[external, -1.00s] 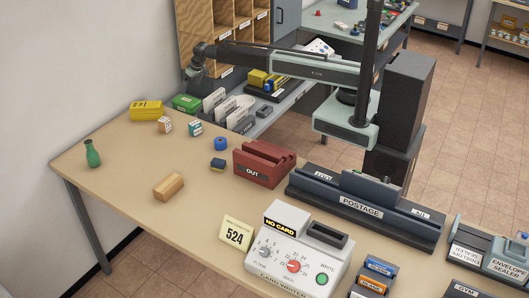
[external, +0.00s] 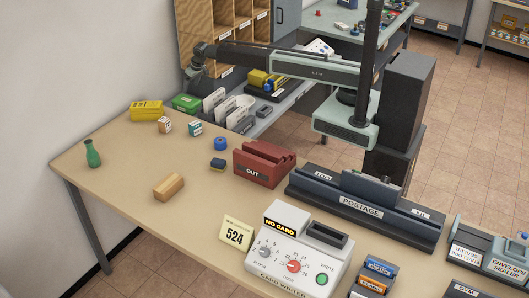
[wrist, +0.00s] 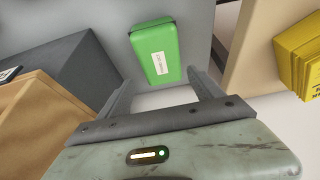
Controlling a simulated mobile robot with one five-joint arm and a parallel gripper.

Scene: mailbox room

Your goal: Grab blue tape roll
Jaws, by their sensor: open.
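The blue tape roll (external: 220,143) lies on the beige table, left of the red OUT tray, in the external view. It does not show in the wrist view. My gripper (external: 190,84) is at the far left end of the extended arm, above the green box (external: 186,103) and well away from the roll. In the wrist view my gripper (wrist: 161,88) has its two fingers spread apart with nothing held between them. The green box (wrist: 155,52) shows beyond the fingertips in that view.
A yellow box (external: 147,110) and two small cubes stand near the table's back left. A dark blue block (external: 217,165) sits just in front of the roll. The red OUT tray (external: 264,163) is to its right. A green bottle (external: 92,154) and wooden block (external: 169,187) are further left.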

